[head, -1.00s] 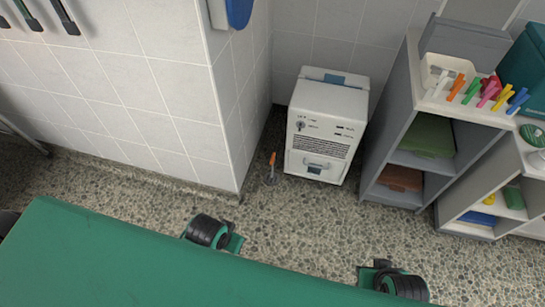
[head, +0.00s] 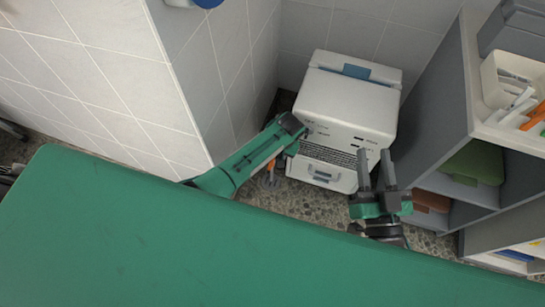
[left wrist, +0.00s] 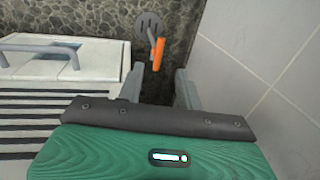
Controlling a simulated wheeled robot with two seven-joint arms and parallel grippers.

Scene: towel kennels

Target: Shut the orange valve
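The orange valve (head: 271,170) is a small orange lever low at the floor, between the tiled wall and a white machine. My left arm partly hides it in the head view. In the left wrist view its orange handle (left wrist: 159,54) stands beside a grey stem and a round floor plate (left wrist: 148,25). My left gripper (left wrist: 160,75) is open and empty; the handle shows beyond its fingertips, roughly in line with the gap. My left gripper also shows in the head view (head: 292,138), in front of the machine. My right gripper (head: 375,160) is open and empty, before the machine's right side.
The white machine (head: 345,105) stands close right of the valve. The tiled wall corner (head: 185,75) is close on the left. A grey shelf unit (head: 430,125) with bins stands at the right. Speckled floor (head: 310,202) shows between.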

